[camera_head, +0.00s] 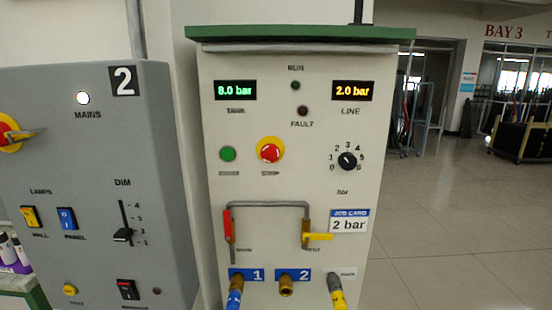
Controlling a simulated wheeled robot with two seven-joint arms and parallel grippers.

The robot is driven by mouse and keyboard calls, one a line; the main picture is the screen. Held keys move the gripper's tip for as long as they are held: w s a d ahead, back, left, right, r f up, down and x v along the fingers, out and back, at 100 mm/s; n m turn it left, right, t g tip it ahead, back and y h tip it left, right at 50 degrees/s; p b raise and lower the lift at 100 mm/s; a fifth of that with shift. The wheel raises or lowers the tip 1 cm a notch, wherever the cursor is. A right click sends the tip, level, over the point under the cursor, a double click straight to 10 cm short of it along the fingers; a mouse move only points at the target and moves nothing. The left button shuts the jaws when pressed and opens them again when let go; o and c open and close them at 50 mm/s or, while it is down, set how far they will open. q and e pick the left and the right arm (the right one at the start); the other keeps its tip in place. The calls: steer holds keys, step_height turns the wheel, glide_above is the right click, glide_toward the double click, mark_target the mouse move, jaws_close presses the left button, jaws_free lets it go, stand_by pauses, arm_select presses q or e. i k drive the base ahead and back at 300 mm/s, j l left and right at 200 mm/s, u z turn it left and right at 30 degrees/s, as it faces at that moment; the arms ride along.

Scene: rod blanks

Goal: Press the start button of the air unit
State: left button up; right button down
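The air unit (212,180) is a cream cabinet with a green top in the middle of the head view. Its green round button (228,154) sits left of a red mushroom button on a yellow ring (270,150); the small labels under both are too blurred to read. The tank display (235,90) reads 8.0 bar in green and the line display (352,91) reads 2.0 bar in yellow. The RUN lamp (295,86) and FAULT lamp (303,111) look dark. Neither of my grippers shows.
A black dial (347,161), a red lever (228,225), a yellow lever (318,237) and a job card reading 2 bar (348,221) are on the unit. Hose fittings sit below. A grey panel (90,180) marked 2 stands at left. The floor (450,240) at right is clear.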

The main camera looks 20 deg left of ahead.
mark_target(227, 154)
steer(key=k+j, duration=0.3)
steer(key=k, duration=0.2)
steer(key=k+j, duration=0.25)
steer(key=k, duration=0.2)
